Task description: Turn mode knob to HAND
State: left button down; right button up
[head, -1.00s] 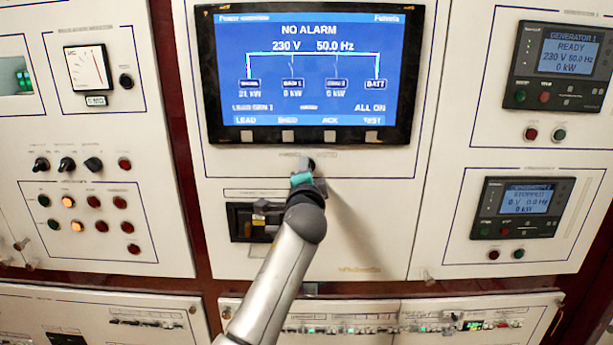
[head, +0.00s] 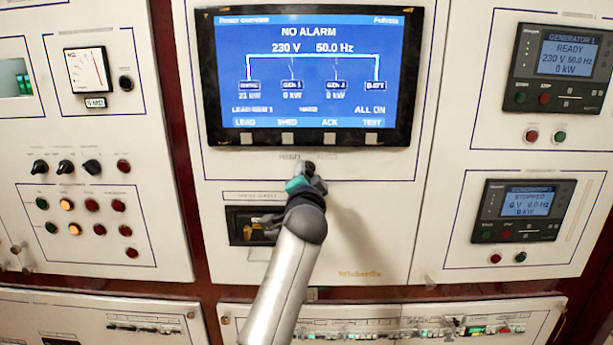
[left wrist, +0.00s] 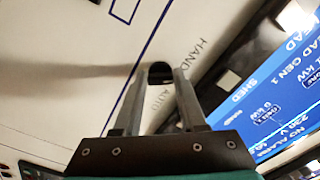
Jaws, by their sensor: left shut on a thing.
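The mode knob (head: 309,164) is a small dark knob on the middle panel, just below the large screen. It also shows as a dark round end between the fingertips in the left wrist view (left wrist: 160,70). My left gripper (head: 311,172) is shut on it, with one finger on each side (left wrist: 160,78). The HAND label (left wrist: 194,62) and part of the AUTO label (left wrist: 158,98) are readable beside the knob in the left wrist view. The fingers hide much of the knob, so I cannot tell which label its pointer faces. My right gripper is not in view.
The large screen (head: 310,70) reads NO ALARM. Below the knob is a dark recess with a breaker (head: 245,226), partly behind my left arm. A row of dark knobs (head: 65,167) and several round buttons are at left. Two generator controllers (head: 555,68) are at right.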

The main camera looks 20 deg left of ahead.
pick_arm(q)
jog(key=shift+c, duration=2.3)
grip_release()
jog(key=shift+s, duration=0.1)
jog(key=v, duration=1.5)
